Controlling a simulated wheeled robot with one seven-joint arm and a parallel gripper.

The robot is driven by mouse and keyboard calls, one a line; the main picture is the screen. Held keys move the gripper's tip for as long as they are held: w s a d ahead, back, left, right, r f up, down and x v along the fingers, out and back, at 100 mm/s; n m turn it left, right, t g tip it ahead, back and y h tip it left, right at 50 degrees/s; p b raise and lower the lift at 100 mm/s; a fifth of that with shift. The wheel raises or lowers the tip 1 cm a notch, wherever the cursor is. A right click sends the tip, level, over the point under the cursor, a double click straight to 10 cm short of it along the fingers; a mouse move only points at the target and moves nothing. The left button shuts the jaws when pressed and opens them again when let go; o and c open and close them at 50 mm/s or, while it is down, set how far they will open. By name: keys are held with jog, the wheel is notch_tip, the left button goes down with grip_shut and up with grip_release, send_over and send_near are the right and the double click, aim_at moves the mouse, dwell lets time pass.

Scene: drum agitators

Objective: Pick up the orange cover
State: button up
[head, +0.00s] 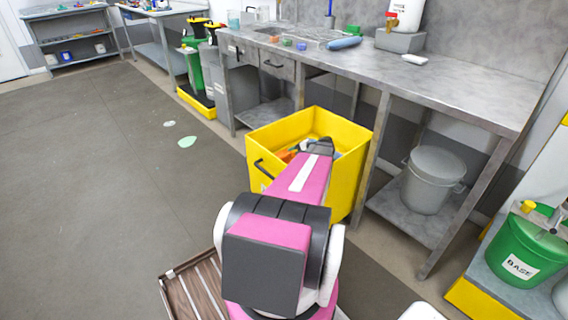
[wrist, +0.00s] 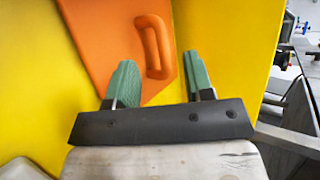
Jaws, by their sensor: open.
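The orange cover (wrist: 115,42) is a flat orange panel with a raised loop handle (wrist: 154,46). It is inside the yellow bin (head: 261,140), and only a small orange part of it (head: 288,155) shows in the head view, beside my arm. In the wrist view my gripper (wrist: 160,83) has its two green fingers apart, with nothing between them. The handle lies just beyond the fingertips, between their lines. Contact between the fingers and the cover cannot be told.
The yellow bin's walls stand close around my gripper. A grey bench (head: 455,88) runs behind the bin, with a grey lidded bucket (head: 433,180) on its lower shelf. A green bucket (head: 520,252) is at the right. The floor (head: 90,170) at the left is mostly clear.

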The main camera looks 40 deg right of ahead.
aim_at(282, 157)
jog(key=x, duration=0.6)
jog(key=shift+w+a+f, duration=0.15)
jog(key=shift+w+a, duration=0.05)
grip_shut()
